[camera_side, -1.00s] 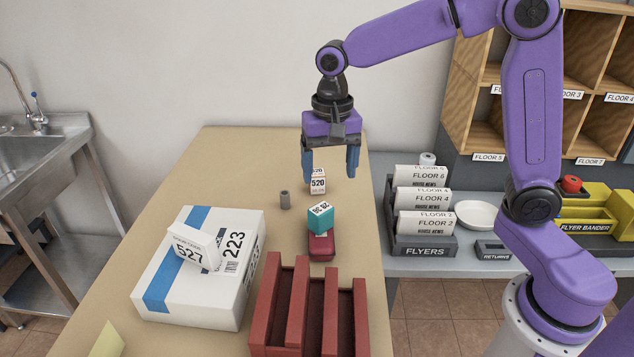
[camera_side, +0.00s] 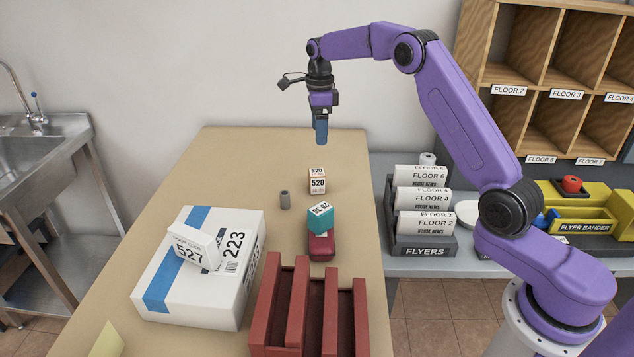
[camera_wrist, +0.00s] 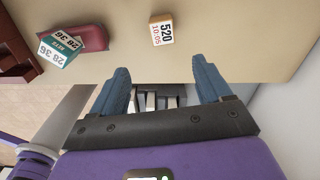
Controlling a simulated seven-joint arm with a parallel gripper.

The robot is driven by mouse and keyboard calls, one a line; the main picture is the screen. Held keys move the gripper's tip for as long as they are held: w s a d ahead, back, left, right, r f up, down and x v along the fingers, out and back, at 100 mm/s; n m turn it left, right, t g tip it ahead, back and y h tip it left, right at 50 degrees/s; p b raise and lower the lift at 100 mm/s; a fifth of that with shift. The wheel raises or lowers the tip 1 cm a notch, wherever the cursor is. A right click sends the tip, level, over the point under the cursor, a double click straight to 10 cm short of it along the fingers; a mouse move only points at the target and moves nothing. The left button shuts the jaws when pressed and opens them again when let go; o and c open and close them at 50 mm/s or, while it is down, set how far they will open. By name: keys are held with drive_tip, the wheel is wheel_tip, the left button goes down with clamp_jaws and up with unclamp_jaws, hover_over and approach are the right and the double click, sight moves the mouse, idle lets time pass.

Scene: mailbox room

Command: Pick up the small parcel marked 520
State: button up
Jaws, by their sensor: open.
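The small parcel marked 520 (camera_side: 317,181) is a small white and tan box standing upright on the table, behind the teal box. It also shows in the wrist view (camera_wrist: 162,30), beyond the fingertips and apart from them. My gripper (camera_side: 321,140) is above and behind the parcel in the side view, pointing down, with nothing between its fingers. In the wrist view my gripper (camera_wrist: 164,75) has its two blue fingers wide apart and empty.
A teal box (camera_side: 320,219) rests on a dark red object (camera_side: 321,246) in front of the parcel. A large white box (camera_side: 185,289) bears a small 527 box (camera_side: 195,247). A red slotted rack (camera_side: 275,309) is at the front.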

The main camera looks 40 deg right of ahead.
sight(319, 172)
wheel_tip(319, 172, down, 12)
drive_tip(key=shift+r, duration=0.1)
drive_tip(key=shift+w+d+f, duration=0.1)
drive_tip(key=shift+f, duration=1.3)
drive_tip(key=shift+w+f, duration=0.1)
drive_tip(key=shift+f, duration=1.25)
drive_tip(key=c, duration=1.1)
